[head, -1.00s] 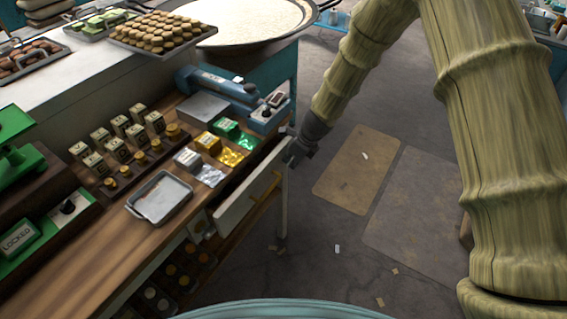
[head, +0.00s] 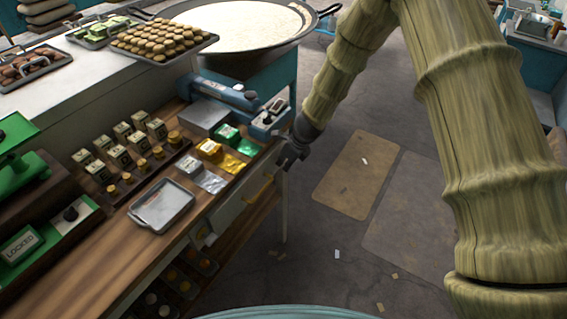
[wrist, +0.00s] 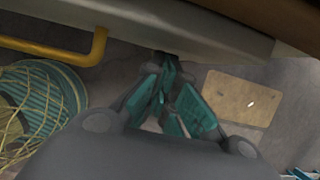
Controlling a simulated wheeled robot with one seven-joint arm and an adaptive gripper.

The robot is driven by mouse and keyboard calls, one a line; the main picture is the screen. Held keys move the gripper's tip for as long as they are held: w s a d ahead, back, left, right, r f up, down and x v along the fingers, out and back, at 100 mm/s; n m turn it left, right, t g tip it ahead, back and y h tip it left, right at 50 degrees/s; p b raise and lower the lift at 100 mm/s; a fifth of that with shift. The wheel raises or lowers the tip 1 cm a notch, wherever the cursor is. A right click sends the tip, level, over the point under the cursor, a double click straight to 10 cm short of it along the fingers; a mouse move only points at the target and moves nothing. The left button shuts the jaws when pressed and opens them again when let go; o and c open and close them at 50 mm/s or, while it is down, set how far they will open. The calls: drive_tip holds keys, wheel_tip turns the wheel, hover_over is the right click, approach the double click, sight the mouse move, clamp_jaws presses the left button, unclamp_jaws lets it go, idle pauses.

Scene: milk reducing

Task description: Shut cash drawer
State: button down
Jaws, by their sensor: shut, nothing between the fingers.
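The cash drawer's pale front (head: 229,213) sits under the edge of the wooden counter (head: 100,255), with no wide gap showing above it. Its yellow handle (head: 261,189) is on the outer face. In the wrist view, the drawer front (wrist: 190,32) crosses the top, with the handle (wrist: 62,50) at upper left. My gripper (head: 287,160) is at the drawer's far end, close to its front. In the wrist view my gripper's teal fingers (wrist: 168,92) are together, empty, with tips by the drawer's lower edge. Whether they touch it is unclear.
A metal tray (head: 162,206), coloured boxes (head: 209,148) and a blue device (head: 228,90) stand on the counter. Bins (head: 185,285) sit on a shelf below. The floor (head: 330,235) to the right is clear except for flat mats (head: 357,175) and scraps.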

drive_tip(key=shift+s+d+r+b, duration=0.95)
drive_tip(key=shift+s+d+r, duration=1.6)
drive_tip(key=shift+r, duration=2)
drive_tip(key=s+d+f+n+g+h, duration=0.1)
drive_tip(key=s+d+f+n, duration=0.3)
drive_tip(key=s+f, duration=0.3)
drive_tip(key=s+d+f+n+h, duration=0.2)
drive_tip(key=s+d+f+n, duration=0.2)
drive_tip(key=s+f, duration=0.3)
drive_tip(key=s+d+f+n+g+h, duration=0.1)
drive_tip(key=s+d+f+n, duration=0.3)
drive_tip(key=s+f, duration=0.3)
drive_tip(key=s+f+n, duration=0.2)
drive_tip(key=s+n, duration=0.4)
drive_tip(key=s, duration=0.5)
drive_tip(key=s+d+f+n, duration=0.1)
drive_tip(key=s+f+n, duration=0.2)
drive_tip(key=s+n, duration=0.3)
drive_tip(key=s, duration=0.4)
drive_tip(key=shift+s+f+n+g, duration=0.3)
drive_tip(key=shift+s+n, duration=0.1)
